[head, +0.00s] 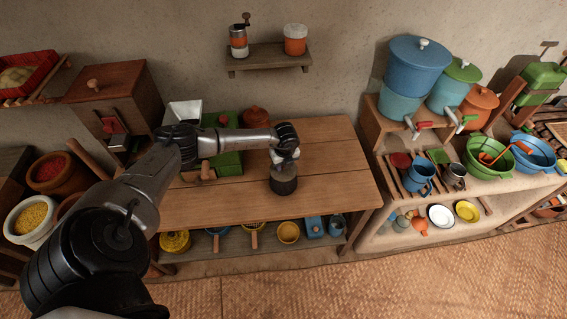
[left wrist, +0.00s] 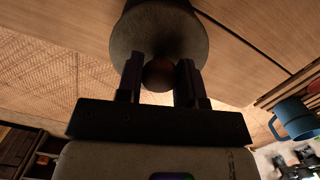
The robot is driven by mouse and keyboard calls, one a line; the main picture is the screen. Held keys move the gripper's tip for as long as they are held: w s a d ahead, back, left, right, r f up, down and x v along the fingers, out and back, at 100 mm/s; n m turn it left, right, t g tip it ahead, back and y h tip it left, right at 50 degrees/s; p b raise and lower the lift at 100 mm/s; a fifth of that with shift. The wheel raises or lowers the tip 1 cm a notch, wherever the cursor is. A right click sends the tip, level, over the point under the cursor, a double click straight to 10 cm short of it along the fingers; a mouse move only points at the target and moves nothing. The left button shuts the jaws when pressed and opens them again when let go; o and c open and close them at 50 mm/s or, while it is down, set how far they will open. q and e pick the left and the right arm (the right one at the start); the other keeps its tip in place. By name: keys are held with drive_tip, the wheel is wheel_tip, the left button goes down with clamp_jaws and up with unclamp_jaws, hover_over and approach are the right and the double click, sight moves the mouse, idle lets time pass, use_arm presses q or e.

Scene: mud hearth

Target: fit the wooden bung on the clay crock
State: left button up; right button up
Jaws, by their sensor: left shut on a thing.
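A dark grey clay crock (head: 283,186) stands on the wooden table, near its front edge. My left gripper (head: 285,162) is right above it, pointing down. In the left wrist view, the two fingers (left wrist: 160,78) are shut on a small round brown thing, which looks like the wooden bung (left wrist: 159,75). The crock's grey body (left wrist: 158,32) shows just beyond the fingertips. The gripper hides the bung in the head view, and I cannot tell whether it is seated in the crock's mouth or just above it. My right gripper is not in view.
A green box (head: 228,163) and a reddish lidded pot (head: 256,116) stand behind the arm on the table (head: 330,165). The table is clear to the right. A shelf with a blue mug (head: 419,175) and large containers stands further right.

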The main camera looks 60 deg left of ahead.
use_arm(q)
drive_tip(key=o, duration=1.5)
drive_tip(key=shift+r, duration=0.2)
drive_tip(key=shift+r+p, duration=0.65)
drive_tip(key=shift+p, duration=0.1)
drive_tip(key=shift+r+p, duration=2.35)
drive_tip(key=shift+r, duration=0.35)
